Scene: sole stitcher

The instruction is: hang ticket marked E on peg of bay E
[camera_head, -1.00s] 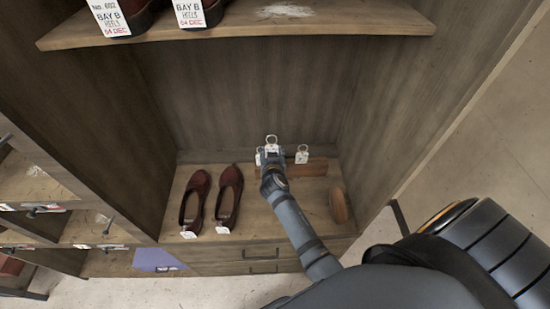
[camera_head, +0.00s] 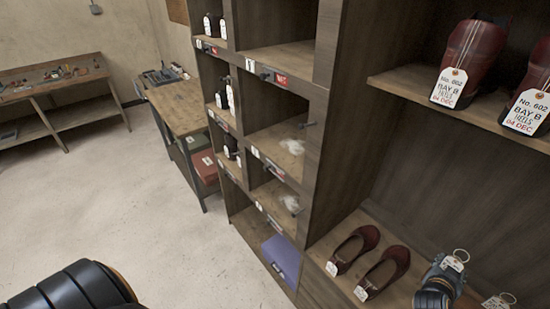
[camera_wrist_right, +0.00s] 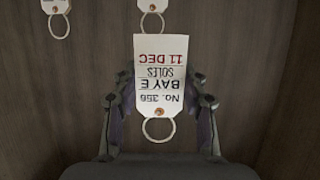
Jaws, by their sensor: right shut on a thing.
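My right gripper (camera_head: 447,272) is low in the large compartment at the right of the head view, right of the dark red shoes. It is shut on a white ticket (camera_head: 454,262) with a metal ring. Left of the compartment stands a column of small open bays with dark pegs, one at an upper bay (camera_head: 265,76) and one sticking out lower (camera_head: 307,124). Their label letters are too small to read. My left gripper is out of view.
Another ticket (camera_head: 497,302) stands right of my gripper. A pair of dark red shoes (camera_head: 385,270) sits on the compartment floor. A shelf (camera_head: 400,88) above holds shoes tagged Bay B. A purple item (camera_head: 281,257) lies in a low bay. The floor at left is clear.

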